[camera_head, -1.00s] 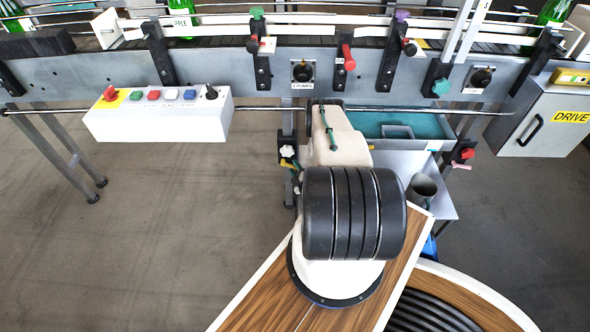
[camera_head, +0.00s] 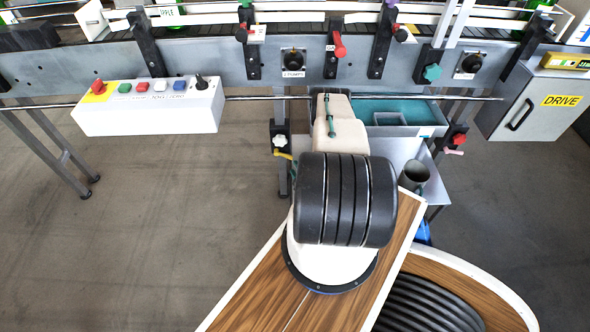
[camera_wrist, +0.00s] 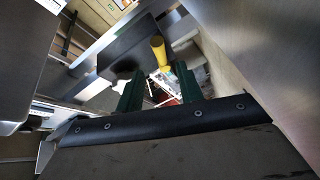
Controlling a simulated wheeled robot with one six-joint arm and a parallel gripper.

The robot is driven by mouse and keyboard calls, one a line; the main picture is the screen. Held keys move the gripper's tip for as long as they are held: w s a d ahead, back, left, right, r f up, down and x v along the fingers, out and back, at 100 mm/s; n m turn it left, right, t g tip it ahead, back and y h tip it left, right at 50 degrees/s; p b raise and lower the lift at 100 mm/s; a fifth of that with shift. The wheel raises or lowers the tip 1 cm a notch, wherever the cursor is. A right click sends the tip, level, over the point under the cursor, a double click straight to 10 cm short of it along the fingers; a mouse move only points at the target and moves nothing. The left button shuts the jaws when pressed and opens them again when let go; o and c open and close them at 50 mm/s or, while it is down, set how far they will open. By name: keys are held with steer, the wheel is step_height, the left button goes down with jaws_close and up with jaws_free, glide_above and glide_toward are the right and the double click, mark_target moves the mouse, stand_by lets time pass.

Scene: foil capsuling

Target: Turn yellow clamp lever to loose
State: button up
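The yellow clamp lever (camera_wrist: 158,49) shows in the wrist view as a short yellow bar, just beyond and between my fingertips. My gripper (camera_wrist: 160,72) has its two dark green fingers apart, with a gap between them; I cannot tell whether either touches the lever. In the head view a small yellow piece, likely the same lever (camera_head: 284,156), sticks out below a white star knob (camera_head: 280,141) on a dark clamp block, left of my arm. My gripper is hidden behind my arm in the head view.
The conveyor side rail (camera_head: 220,66) runs across the back. A white button box (camera_head: 150,108) hangs left, and a grey DRIVE cabinet (camera_head: 530,108) stands right. A teal-lined tray (camera_head: 400,108) and a red knob (camera_head: 458,139) lie right of my arm. Dark surfaces crowd the wrist view.

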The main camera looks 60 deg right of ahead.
mark_target(291, 158)
steer(key=shift+h, duration=0.5)
steer(key=d, duration=0.1)
steer(key=d+r, duration=0.2)
steer(key=shift+s+d+r, duration=0.1)
steer(key=shift+s+d, duration=0.15)
steer(key=shift+s, duration=0.1)
jaws_close()
steer(key=s+d+r+n+y, duration=0.2)
steer(key=s+r+y, duration=0.25)
steer(key=r, duration=0.35)
steer(key=a+f+n+g+y, duration=0.2)
steer(key=a+y, duration=0.2)
steer(key=a, duration=0.2)
steer(key=w+d+f, duration=0.1)
steer(key=w+f, duration=0.1)
steer(key=w, duration=0.1)
steer(key=w+d+f, duration=0.1)
steer(key=w+f, duration=0.1)
steer(key=w, duration=0.1)
steer(key=w+d+f, duration=0.1)
steer(key=w+f, duration=0.1)
steer(key=w, duration=0.2)
steer(key=shift+d+f, duration=0.3)
steer(key=shift+d, duration=0.05)
